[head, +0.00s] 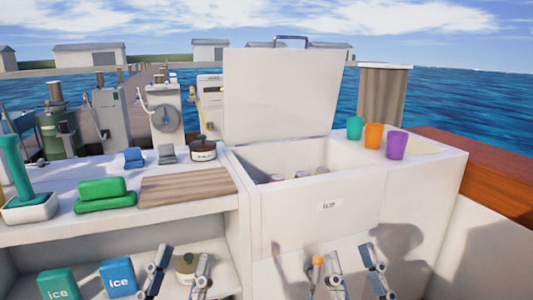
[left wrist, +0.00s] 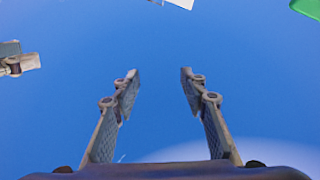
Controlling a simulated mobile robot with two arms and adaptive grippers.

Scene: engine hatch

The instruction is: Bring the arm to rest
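My left gripper (head: 183,256) is at the bottom of the head view, in front of the counter's lower shelf. Its two fingers stand apart with nothing between them, and the left wrist view shows the same open fingers (left wrist: 160,85) over a plain blue surface. My right gripper (head: 343,258) is in front of the white ice chest's front wall (head: 290,213). Its fingers are also apart and the gap looks empty. A small orange round thing (head: 318,261) shows at its left finger; I cannot tell whether they touch.
The ice chest's lid (head: 280,95) stands open. Green, orange and purple cups (head: 397,145) stand right of it. The counter holds green sponges (head: 104,190), a wooden board (head: 187,186) and a dark-lidded pot (head: 203,150). Green and blue ice packs (head: 118,278) stand on the shelf below.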

